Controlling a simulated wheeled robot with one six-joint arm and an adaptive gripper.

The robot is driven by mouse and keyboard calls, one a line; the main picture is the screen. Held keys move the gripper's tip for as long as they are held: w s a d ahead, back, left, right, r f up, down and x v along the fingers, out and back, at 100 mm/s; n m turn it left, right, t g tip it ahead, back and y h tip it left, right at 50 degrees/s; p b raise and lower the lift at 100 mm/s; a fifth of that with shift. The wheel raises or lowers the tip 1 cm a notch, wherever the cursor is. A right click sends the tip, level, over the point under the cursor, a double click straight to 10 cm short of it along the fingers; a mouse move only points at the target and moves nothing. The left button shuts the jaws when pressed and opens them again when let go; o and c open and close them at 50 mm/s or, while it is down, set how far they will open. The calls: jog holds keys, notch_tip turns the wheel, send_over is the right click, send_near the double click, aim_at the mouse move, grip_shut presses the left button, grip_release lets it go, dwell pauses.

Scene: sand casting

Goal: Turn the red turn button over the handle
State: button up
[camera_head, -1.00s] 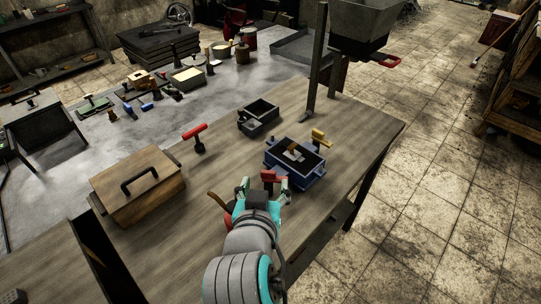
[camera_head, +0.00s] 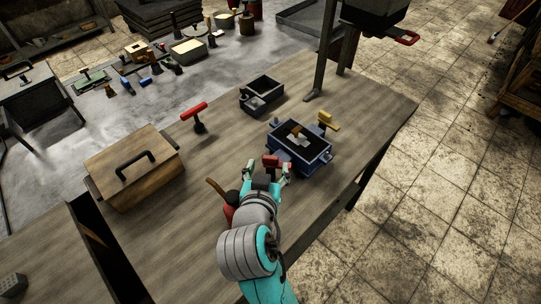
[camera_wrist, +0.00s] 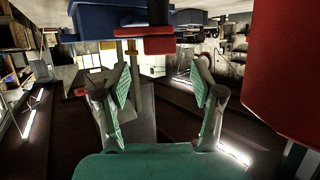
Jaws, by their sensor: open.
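The red turn button (camera_head: 270,161) is at the near left end of a blue casting box (camera_head: 281,153) on the wooden table. My gripper (camera_head: 267,172) is open, with one finger on either side of the red button in the head view. In the wrist view the red button (camera_wrist: 145,46) is above and beyond the spread fingers (camera_wrist: 160,88), under the blue box (camera_wrist: 95,22). The fingers look empty there, and I see no contact with the button. I cannot make out the handle at the button; the gripper hides that area in the head view.
A yellow turn button (camera_head: 327,119) is at the box's far end. A lidded wooden box (camera_head: 132,180) and red-handled tool (camera_head: 196,118) stand left.

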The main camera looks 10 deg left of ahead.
aim_at(270, 158)
jog(key=x, duration=0.5)
jog(key=shift+w+f, duration=0.1)
jog(key=shift+w, duration=0.25)
jog(key=c, duration=1.2)
